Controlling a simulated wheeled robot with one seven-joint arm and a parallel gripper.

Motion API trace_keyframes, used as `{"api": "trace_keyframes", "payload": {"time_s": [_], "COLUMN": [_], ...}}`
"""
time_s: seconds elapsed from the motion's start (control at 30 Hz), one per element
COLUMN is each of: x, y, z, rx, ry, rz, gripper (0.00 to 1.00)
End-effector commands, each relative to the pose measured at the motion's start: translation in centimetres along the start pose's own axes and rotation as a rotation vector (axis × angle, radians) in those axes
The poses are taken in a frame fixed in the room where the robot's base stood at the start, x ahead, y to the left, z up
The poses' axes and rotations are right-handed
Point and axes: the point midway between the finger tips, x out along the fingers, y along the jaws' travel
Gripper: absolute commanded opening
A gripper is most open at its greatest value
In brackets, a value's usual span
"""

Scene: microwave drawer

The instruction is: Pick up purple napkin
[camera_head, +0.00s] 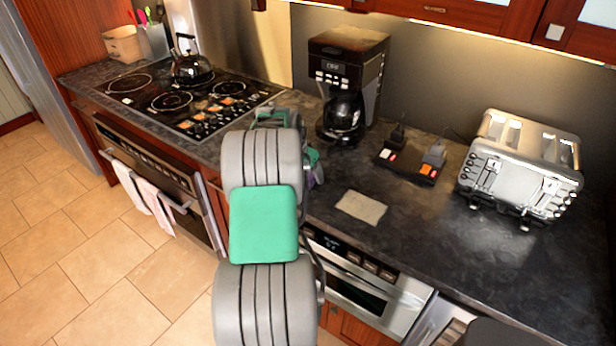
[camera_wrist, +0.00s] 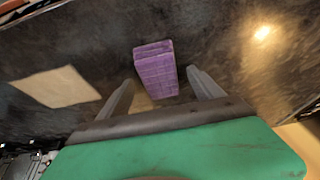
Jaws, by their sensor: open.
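The purple napkin (camera_wrist: 157,72) is a folded, block-like stack in the wrist view, on the dark counter. It lies between and just beyond the two fingertips of my gripper (camera_wrist: 160,78). The fingers are apart, with a gap visible on either side of the napkin. My gripper is mostly hidden behind the arm there.
A flat beige cloth (camera_head: 361,207) lies on the counter, right of my arm. A coffee maker (camera_head: 346,75) stands behind, with a black switch box (camera_head: 408,163) and a silver toaster (camera_head: 522,165) to the right. A stovetop (camera_head: 185,100) with a kettle (camera_head: 191,67) is at left.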

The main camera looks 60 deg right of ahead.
Motion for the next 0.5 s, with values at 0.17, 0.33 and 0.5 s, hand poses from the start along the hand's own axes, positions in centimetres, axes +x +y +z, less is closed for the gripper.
{"api": "trace_keyframes", "payload": {"time_s": [0.17, 0.33, 0.5], "x": [0.07, 0.26, 0.42], "y": [0.00, 0.00, 0.00], "z": [0.07, 0.15, 0.22], "rx": [-0.001, -0.001, -0.001], "ry": [-0.001, -0.001, -0.001], "rz": [0.000, 0.000, 0.000], "gripper": [0.75, 0.75, 0.75]}}
